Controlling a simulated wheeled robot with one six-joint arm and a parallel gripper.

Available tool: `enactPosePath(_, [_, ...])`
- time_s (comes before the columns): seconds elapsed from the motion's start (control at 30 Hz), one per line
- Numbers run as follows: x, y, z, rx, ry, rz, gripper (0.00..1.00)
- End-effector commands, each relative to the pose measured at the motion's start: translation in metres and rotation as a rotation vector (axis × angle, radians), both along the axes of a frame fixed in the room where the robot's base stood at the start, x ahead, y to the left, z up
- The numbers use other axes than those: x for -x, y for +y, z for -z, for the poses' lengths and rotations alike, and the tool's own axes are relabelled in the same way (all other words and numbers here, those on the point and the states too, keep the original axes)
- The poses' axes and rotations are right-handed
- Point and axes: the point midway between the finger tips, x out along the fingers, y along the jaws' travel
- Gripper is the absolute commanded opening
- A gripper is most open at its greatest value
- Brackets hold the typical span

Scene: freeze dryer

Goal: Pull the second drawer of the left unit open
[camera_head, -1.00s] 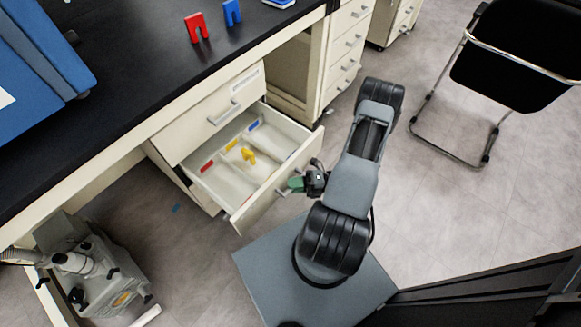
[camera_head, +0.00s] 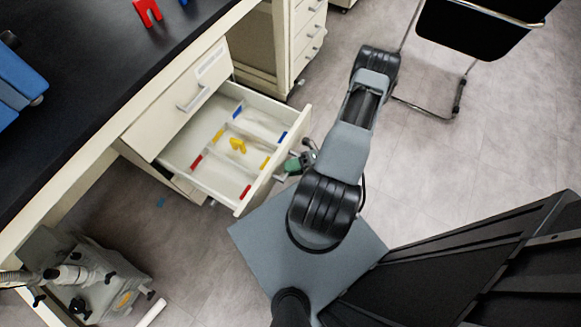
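The left unit's second drawer (camera_head: 213,196) is pulled out below a closed top drawer (camera_head: 178,115). Inside it I see dividers with red, yellow and blue marks and a small yellow object (camera_head: 237,145). My gripper (camera_head: 288,169) is at the outer side of the drawer front, by its handle. The handle is mostly hidden, and the fingertips are too small and covered to tell whether they are closed on it.
A black benchtop (camera_head: 75,80) runs above the drawers, with a red piece (camera_head: 147,12) on it. Another drawer unit (camera_head: 308,40) stands behind. A black chair (camera_head: 480,30) is at upper right. A grey machine (camera_head: 95,285) stands at lower left.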

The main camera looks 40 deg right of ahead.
Motion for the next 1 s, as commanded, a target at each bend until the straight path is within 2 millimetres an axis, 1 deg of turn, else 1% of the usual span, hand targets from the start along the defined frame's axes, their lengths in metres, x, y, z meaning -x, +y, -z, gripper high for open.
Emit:
enactPosePath(0.03, [0.0, 0.0, 0.0, 0.0, 0.0, 0.0, 0.35])
enactPosePath(0.17, [0.0, 0.0, 0.0, 0.0, 0.0, 0.001, 0.47])
enactPosePath(0.4, [0.0, 0.0, 0.0, 0.0, 0.0, 0.001, 0.47])
enactPosePath(0.53, [0.003, -0.009, 0.0, 0.001, -0.001, 0.004, 0.47])
enactPosePath(0.67, [0.01, -0.029, -0.001, 0.003, -0.001, 0.007, 0.47])
enactPosePath(0.8, [0.021, -0.057, -0.001, 0.004, -0.002, 0.006, 0.47])
enactPosePath(1.0, [0.034, -0.093, 0.0, 0.002, -0.002, 0.005, 0.47])
